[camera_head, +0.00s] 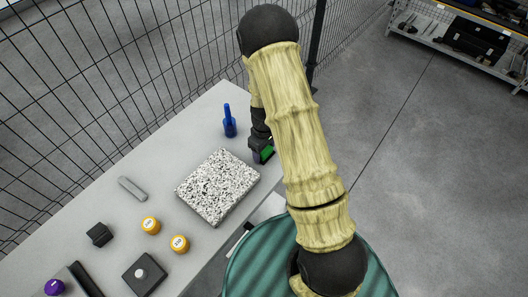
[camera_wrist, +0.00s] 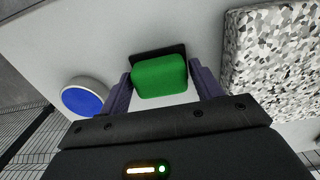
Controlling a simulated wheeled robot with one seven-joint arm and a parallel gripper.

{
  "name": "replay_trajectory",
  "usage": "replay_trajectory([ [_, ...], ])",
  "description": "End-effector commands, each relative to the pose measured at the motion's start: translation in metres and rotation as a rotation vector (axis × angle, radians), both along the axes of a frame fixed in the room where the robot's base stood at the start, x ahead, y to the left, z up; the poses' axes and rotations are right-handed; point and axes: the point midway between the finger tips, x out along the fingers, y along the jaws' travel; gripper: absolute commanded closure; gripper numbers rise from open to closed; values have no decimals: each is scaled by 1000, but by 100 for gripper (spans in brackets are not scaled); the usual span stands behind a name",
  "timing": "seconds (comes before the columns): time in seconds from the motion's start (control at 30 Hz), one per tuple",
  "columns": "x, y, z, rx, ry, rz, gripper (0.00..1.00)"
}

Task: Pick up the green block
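The green block (camera_head: 266,153) is near the table's right edge in the head view, partly hidden by my arm. In the wrist view the green block (camera_wrist: 160,76) lies between the two dark purple fingers of my gripper (camera_wrist: 161,88). A dark flat piece shows just behind it. The fingers stand apart on either side of the block, with a small gap at the right and a narrow one at the left. In the head view my gripper (camera_head: 260,153) is low at the block, mostly hidden by the wrist.
A speckled granite slab (camera_head: 217,187) lies close beside the gripper. A blue bottle-shaped object (camera_head: 229,121) stands behind. Two yellow cylinders (camera_head: 150,225), a grey bar (camera_head: 132,189) and black blocks (camera_head: 99,234) lie farther left. A wire fence (camera_head: 100,70) runs along the table.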

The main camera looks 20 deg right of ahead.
Motion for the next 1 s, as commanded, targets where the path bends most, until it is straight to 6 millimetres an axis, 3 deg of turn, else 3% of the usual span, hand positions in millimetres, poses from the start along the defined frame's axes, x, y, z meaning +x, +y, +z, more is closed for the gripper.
replay_trajectory([
  [0.03, 0, 0, 0, 0, 0, 0, 46],
  [0.2, 0, 0, 0, 0, 0, 0, 73],
  [0.57, 1, 0, 7, 0, -2, 0, 73],
  [0.77, 2, 0, 32, 1, -6, 0, 73],
  [1.0, 1, 0, 74, 0, -6, 0, 73],
])
